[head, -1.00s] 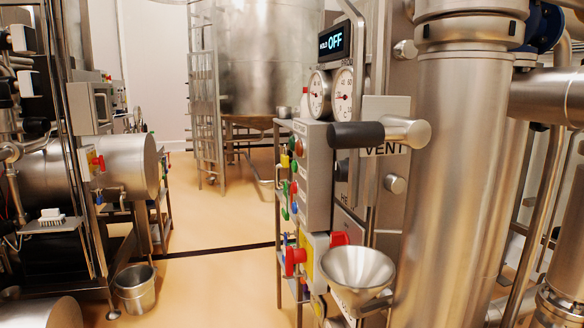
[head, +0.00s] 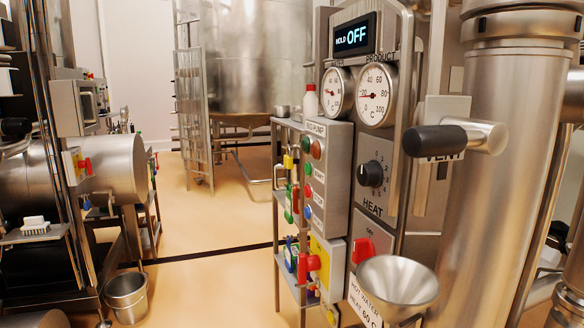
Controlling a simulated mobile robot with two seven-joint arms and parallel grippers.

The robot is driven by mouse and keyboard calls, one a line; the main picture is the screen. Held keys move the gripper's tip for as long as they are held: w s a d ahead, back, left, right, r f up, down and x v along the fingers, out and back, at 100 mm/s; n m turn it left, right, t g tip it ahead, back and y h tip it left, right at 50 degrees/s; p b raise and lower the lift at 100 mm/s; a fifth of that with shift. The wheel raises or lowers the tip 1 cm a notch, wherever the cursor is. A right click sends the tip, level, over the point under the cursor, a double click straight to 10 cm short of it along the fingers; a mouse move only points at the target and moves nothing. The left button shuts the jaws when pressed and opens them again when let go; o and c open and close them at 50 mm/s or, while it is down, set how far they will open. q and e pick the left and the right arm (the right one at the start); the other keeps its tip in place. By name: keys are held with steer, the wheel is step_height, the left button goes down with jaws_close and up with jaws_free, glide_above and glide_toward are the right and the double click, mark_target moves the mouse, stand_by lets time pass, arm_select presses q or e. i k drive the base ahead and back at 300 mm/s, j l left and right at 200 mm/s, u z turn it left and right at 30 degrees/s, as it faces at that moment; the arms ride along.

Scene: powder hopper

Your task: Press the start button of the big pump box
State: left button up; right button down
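The big pump box (head: 338,165) is a grey upright box in the middle of the head view, with its button face turned to the left and seen at a slant. A label ending in "PUMP" is at its top. Below are a green round piece (head: 305,144) and a red-brown one (head: 316,150). Lower down is a green button (head: 308,169) with a small label beside it that seems to read START. Under it are a red button (head: 308,191) and a blue button (head: 308,212). Neither of my grippers is in view.
Right of the box stands a panel with an OFF display (head: 351,37), two dials and a HEAT knob (head: 370,174). A black-handled vent lever (head: 436,141) and a steel funnel (head: 398,284) stick out in front. Open floor (head: 215,240) lies left; a bucket (head: 127,297) stands there.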

mark_target(308, 166)
steer(key=i+j, duration=0.15)
steer(key=j, duration=0.25)
steer(key=i+j+z, duration=0.1)
steer(key=j, duration=0.3)
steer(key=i+j, duration=0.2)
steer(key=j, duration=0.2)
steer(key=i+j, duration=0.15)
steer(key=j, duration=0.25)
steer(key=i+j+z, duration=0.1)
steer(key=j, duration=0.3)
steer(key=i, duration=0.05)
